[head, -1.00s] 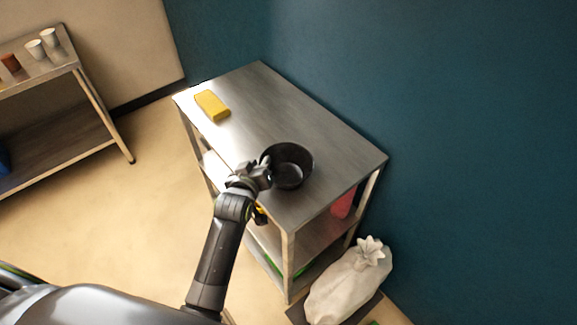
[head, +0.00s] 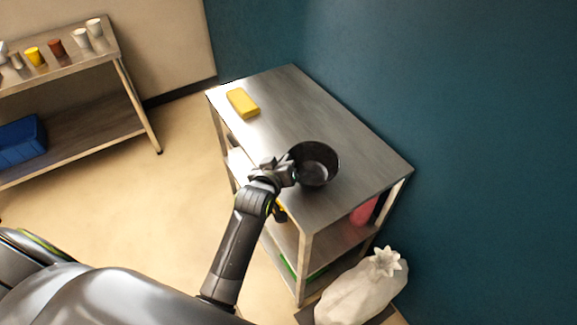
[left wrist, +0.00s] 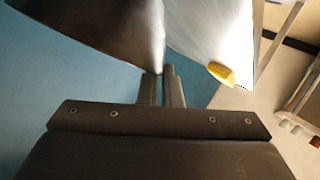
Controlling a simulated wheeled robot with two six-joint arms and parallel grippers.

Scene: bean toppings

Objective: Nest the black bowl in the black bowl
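A black bowl (head: 322,182) shows upright at the near part of the steel table; I cannot tell whether it rests on the top or is just above it. My left gripper (head: 291,171) is at the bowl's left rim. In the left wrist view its fingers (left wrist: 161,88) are nearly together on the edge of the dark bowl wall (left wrist: 110,30), so it looks shut on the rim. I make out only one black bowl; whether another sits inside it cannot be told. My right gripper is out of view.
A yellow block (head: 243,103) lies at the far left of the steel table (head: 350,150). A shelf (head: 75,62) with several cups stands at the upper left, with a blue bin (head: 22,140) below. A pale sack (head: 360,290) stands at lower right. A blue wall runs behind the table.

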